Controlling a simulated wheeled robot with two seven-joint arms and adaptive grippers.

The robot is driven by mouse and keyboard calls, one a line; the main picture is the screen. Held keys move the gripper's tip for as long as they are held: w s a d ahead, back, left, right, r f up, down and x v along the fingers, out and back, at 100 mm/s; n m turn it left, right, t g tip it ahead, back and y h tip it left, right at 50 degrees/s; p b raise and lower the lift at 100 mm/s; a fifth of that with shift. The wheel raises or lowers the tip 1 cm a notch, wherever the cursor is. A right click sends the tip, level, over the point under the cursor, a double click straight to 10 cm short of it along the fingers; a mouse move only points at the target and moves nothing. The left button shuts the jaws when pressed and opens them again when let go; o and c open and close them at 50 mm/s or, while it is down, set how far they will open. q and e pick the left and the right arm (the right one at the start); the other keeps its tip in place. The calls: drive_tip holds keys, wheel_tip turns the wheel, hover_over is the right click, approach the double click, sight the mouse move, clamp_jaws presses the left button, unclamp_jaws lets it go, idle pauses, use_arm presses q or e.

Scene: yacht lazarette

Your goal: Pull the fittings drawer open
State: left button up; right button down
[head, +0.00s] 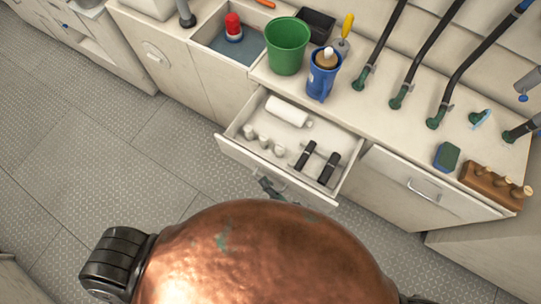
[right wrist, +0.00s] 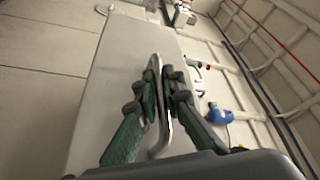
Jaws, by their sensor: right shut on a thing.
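The fittings drawer (head: 232,151) stands pulled out from the white counter, its inside in plain view. It holds a white roll (head: 287,111), several small white fittings (head: 264,142) and dark cylinders (head: 328,168). My right gripper (head: 268,187) is at the drawer's front face, partly hidden by a copper-coloured part of my body. In the right wrist view its green fingers (right wrist: 162,88) are shut on the metal bar handle (right wrist: 155,62) of the pale drawer front (right wrist: 105,90). My left gripper is not in view.
On the counter (head: 345,112) stand a green bucket (head: 287,47), a blue container (head: 322,80), a sponge (head: 446,156) and a wooden rack (head: 494,186). Another closed front with a handle (head: 424,189) is to the right. Grey floor (head: 100,150) is clear at left.

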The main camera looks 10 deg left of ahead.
drive_tip(key=shift+s+f, duration=0.15)
drive_tip(key=shift+s, duration=0.15)
drive_tip(key=c, duration=2)
unclamp_jaws()
drive_tip(key=shift+c, duration=0.2)
drive_tip(key=v, duration=1.2)
